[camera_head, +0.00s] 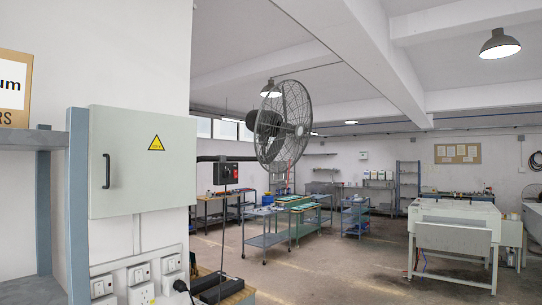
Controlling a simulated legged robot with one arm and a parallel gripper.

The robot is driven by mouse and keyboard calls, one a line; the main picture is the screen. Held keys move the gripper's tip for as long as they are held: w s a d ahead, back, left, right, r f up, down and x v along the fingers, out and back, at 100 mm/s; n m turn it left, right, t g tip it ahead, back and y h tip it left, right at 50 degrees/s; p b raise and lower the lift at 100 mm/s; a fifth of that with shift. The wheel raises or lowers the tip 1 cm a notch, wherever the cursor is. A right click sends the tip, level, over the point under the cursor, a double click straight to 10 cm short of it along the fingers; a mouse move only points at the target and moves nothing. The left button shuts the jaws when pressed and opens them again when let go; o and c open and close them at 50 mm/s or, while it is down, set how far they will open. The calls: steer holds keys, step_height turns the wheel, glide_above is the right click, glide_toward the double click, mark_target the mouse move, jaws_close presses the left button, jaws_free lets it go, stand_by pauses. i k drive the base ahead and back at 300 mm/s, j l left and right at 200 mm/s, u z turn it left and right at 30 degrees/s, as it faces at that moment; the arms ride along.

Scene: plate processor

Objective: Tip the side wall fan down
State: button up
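The wall fan (281,124) has a round dark wire cage and hangs in the upper middle of the head view. A dark horizontal arm (225,158) holds it out from the white wall on the left. The cage is upright and seen at an angle. A small dark box with a red switch (226,171) hangs below the arm. My gripper is not in this view.
A grey electrical cabinet (139,160) is on the left wall, beside a grey-blue shelf (77,205). Sockets sit below it. A low bench (232,289) stands at bottom centre. A white machine (455,235) stands right. Open floor (330,277) lies between.

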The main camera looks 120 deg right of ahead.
mark_target(266, 124)
steer(key=z, duration=4.2)
steer(key=i, duration=0.5)
steer(key=i+l+u, duration=0.1)
steer(key=i, duration=0.4)
